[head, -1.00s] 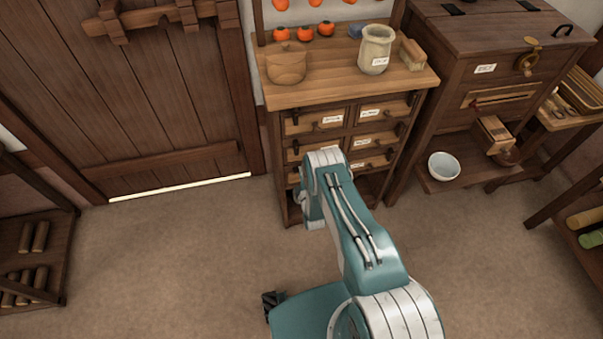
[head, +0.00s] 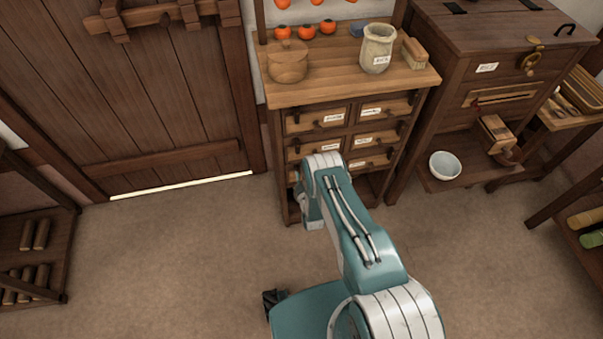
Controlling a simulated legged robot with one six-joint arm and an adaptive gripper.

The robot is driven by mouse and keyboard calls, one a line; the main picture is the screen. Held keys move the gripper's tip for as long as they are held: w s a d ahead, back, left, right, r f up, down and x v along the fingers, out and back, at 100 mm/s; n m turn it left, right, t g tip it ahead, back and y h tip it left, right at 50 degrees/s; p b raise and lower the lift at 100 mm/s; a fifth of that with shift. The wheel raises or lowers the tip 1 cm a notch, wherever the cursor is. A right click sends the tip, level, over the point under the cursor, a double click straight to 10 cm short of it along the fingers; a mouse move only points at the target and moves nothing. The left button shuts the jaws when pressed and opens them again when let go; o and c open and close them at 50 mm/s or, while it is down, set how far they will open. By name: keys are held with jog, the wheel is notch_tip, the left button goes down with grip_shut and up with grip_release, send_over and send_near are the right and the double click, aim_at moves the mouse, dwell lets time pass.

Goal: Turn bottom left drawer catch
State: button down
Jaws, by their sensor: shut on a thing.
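The drawer chest (head: 350,93) stands against the wall at the middle, with two columns of labelled drawers. The bottom left drawer (head: 293,176) shows only as a sliver at its left end. My arm covers the rest of its front, and its catch cannot be made out. Dark catches show on other drawers, such as one at the right edge (head: 402,127). My arm's wrist is close in front of the chest's lower left part. My gripper is hidden behind the wrist, so its fingers and any contact with the catch cannot be seen.
A lidded wooden pot (head: 287,66), a labelled jar (head: 377,50) and a brush (head: 414,53) stand on the chest. A wooden bin (head: 495,60) with a white bowl (head: 445,165) stands at right. A plank door (head: 150,90) is at left. The floor (head: 170,260) at left is clear.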

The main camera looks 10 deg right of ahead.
jog(key=shift+s+a+f+m, duration=0.1)
jog(key=shift+a+m, duration=0.05)
jog(key=shift+m, duration=1)
jog(key=shift+w+a+f+m, duration=0.1)
jog(key=shift+a+f+m, duration=0.05)
jog(key=shift+m, duration=1.05)
jog(key=shift+s+a+f+m, duration=0.1)
jog(key=shift+a+m, duration=0.05)
jog(key=shift+m, duration=1)
jog(key=c, duration=0.7)
grip_release()
jog(key=shift+o, duration=0.5)
jog(key=shift+r, duration=0.1)
jog(key=s, duration=1.1)
jog(key=shift+s, duration=0.4)
jog(key=shift+s, duration=0.1)
